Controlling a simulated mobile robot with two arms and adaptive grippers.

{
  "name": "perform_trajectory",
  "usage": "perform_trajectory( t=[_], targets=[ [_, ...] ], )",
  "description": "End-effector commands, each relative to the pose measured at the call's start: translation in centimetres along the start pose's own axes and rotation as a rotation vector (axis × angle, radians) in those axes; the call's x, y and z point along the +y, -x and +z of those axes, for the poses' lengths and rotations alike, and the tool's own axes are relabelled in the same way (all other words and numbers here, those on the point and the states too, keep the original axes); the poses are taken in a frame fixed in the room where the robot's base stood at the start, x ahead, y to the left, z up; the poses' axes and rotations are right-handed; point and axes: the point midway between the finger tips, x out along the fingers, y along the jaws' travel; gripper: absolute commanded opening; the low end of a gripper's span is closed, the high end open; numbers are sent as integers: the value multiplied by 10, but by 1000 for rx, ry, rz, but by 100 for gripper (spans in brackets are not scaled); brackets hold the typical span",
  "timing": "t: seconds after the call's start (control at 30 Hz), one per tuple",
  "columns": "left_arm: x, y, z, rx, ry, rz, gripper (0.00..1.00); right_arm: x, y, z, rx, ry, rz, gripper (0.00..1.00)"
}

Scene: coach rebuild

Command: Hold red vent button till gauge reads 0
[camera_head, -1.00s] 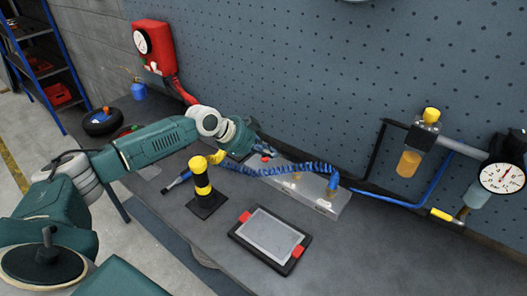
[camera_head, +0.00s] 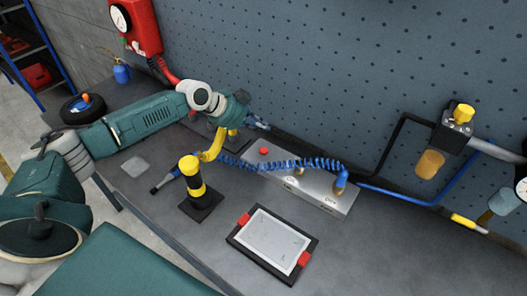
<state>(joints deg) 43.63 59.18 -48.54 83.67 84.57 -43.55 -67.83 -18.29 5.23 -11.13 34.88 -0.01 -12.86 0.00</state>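The red vent button (camera_head: 264,151) sits on top of the pale metal block (camera_head: 315,190) at the back of the bench, uncovered. My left gripper (camera_head: 261,124) is above and behind the button in the picture, apart from it. Its fingers are small and dark, and I cannot tell whether they are open or shut. My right gripper is not in view.
A yellow-capped filter unit (camera_head: 455,125) hangs at right. A red box (camera_head: 137,27) is on the wall.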

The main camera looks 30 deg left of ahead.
Motion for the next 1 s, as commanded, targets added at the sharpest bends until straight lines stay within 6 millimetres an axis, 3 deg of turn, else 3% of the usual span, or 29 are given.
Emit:
perform_trajectory(
  t=[0.03,0.1,0.2,0.33,0.6,1.0],
  targets=[
    [5,-6,5,0,0,1,0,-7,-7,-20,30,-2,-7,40],
    [10,-13,9,0,0,1,0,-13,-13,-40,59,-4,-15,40],
    [17,-23,16,0,0,1,0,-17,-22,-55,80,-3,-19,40],
    [26,-36,26,0,0,0,0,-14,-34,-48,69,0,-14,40],
    [39,-53,38,1,0,0,0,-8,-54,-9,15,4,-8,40],
    [38,-53,38,1,0,0,0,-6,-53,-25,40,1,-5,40]
  ],
)
